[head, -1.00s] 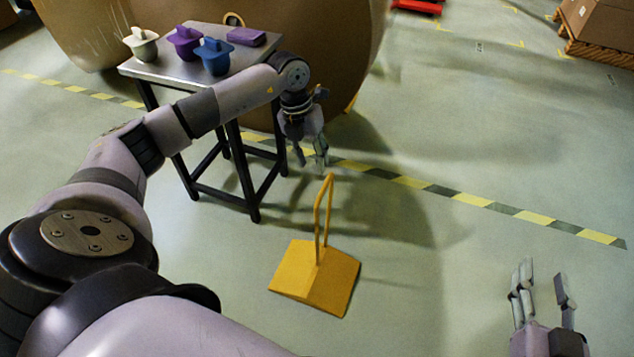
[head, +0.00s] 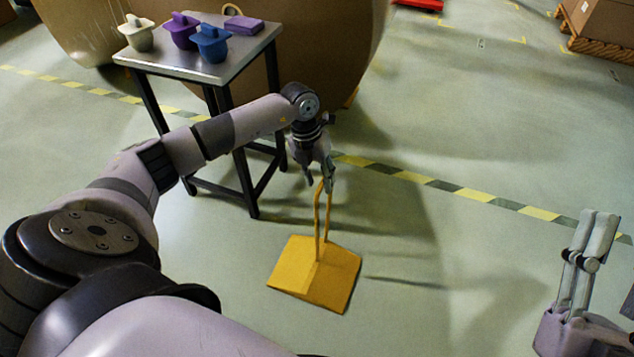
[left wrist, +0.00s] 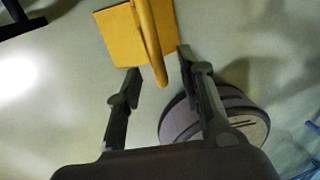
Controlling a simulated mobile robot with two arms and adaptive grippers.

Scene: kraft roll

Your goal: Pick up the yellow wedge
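The yellow wedge (head: 313,275) stands on the floor in front of the table, with a tall thin yellow handle (head: 318,228) rising from it. My left gripper (head: 320,187) is at the top of the handle, pointing down. In the left wrist view the wedge (left wrist: 112,36) is at the top, and the handle (left wrist: 150,45) reaches between the two open fingers of the left gripper (left wrist: 155,78), with gaps to both. My right gripper (head: 590,235) is at the right edge; part of it is cut off and its opening is unclear.
A metal table (head: 208,70) holds a pale tub (head: 138,35), a purple tub (head: 180,32), a blue tub (head: 210,43) and a purple block (head: 244,25). A large brown roll (head: 330,50) stands behind. Striped floor tape (head: 440,184) crosses the floor. The floor right of the wedge is clear.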

